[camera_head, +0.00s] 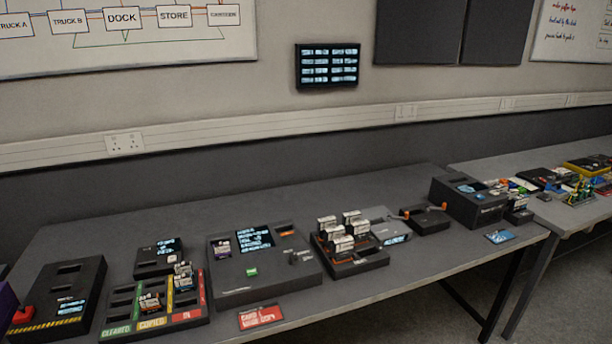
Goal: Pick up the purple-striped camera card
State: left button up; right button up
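A small card with a purple patch (222,248) sits at the left end of the large dark console (262,282), beside the console's lit screen. It is the only card where I can make out purple, and its stripe is too small to read clearly. Several white-and-dark cards (340,242) stand upright in a black rack (357,266) to the right of the console. More cards (184,275) are in the sorting tray with green, yellow and red lanes (122,312) to the left. Neither of my grippers is in view.
A red-labelled card (261,317) lies at the table's front edge, and a blue one (499,237) lies at the right. A black box with a red button (60,298) stands far left. The grey table (400,270) has free room along its front right.

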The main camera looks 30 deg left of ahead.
aim_at(223, 251)
jog(key=u, duration=1.95)
